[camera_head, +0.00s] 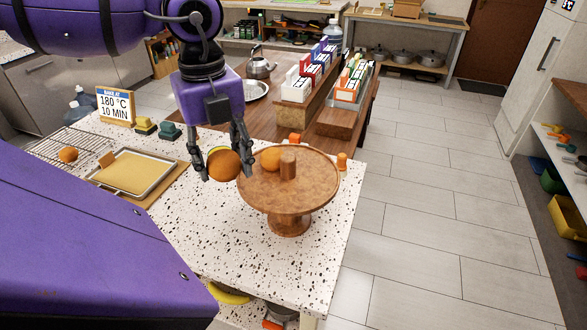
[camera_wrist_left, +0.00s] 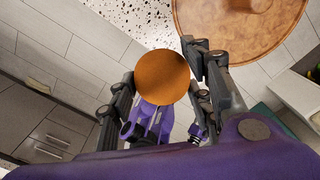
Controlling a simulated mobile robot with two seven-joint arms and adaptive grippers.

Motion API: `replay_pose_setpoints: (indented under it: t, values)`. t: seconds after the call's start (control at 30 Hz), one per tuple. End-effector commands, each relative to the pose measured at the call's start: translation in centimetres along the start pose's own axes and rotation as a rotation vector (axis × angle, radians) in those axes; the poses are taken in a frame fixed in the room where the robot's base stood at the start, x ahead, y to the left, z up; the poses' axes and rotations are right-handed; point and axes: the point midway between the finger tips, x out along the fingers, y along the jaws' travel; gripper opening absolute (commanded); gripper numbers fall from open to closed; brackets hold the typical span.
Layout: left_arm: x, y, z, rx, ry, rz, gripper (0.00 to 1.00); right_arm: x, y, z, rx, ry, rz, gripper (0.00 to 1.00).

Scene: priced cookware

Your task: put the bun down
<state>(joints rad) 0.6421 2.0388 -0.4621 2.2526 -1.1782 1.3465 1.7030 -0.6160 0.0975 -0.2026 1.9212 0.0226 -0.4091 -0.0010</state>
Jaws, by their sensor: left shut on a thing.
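My left gripper (camera_head: 225,172) is shut on an orange-brown bun (camera_head: 223,165). In the head view it holds the bun at the left edge of a round wooden stand (camera_head: 310,196) on a foot. The bun also shows between the fingers in the left wrist view (camera_wrist_left: 162,77), apart from the stand's rim (camera_wrist_left: 280,50). Another bun (camera_head: 270,158) sits on the stand beside its short wooden post. A third bun (camera_head: 68,155) rests on a wire rack at the far left. My right gripper is not in view.
A tray with a tan sheet (camera_head: 128,172) lies left of my gripper on the speckled counter (camera_head: 190,240). A sign (camera_head: 115,105) reads 180 °C, 10 MIN. Small orange items (camera_head: 342,160) stand behind the stand. The stand's front and right are bare.

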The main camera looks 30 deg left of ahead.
Motion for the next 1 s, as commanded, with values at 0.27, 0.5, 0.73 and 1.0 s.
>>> replay_pose_setpoints:
  t: [0.27, 0.5, 0.73, 1.0]
  values:
    - [-1.7, 0.1, -0.5, -0.28, 0.003, 0.006, 0.2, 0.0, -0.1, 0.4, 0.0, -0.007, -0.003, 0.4]
    - [1.5, -4.8, -1.6, -0.283, 0.015, 0.014, 0.2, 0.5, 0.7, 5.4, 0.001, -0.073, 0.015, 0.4]
    - [2.0, -8.0, -2.3, -0.284, 0.01, 0.0, 0.2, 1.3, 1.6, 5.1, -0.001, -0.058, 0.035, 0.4]
    - [6.0, -11.6, -3.1, -0.286, 0.005, 0.002, 0.2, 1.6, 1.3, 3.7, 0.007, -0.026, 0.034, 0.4]
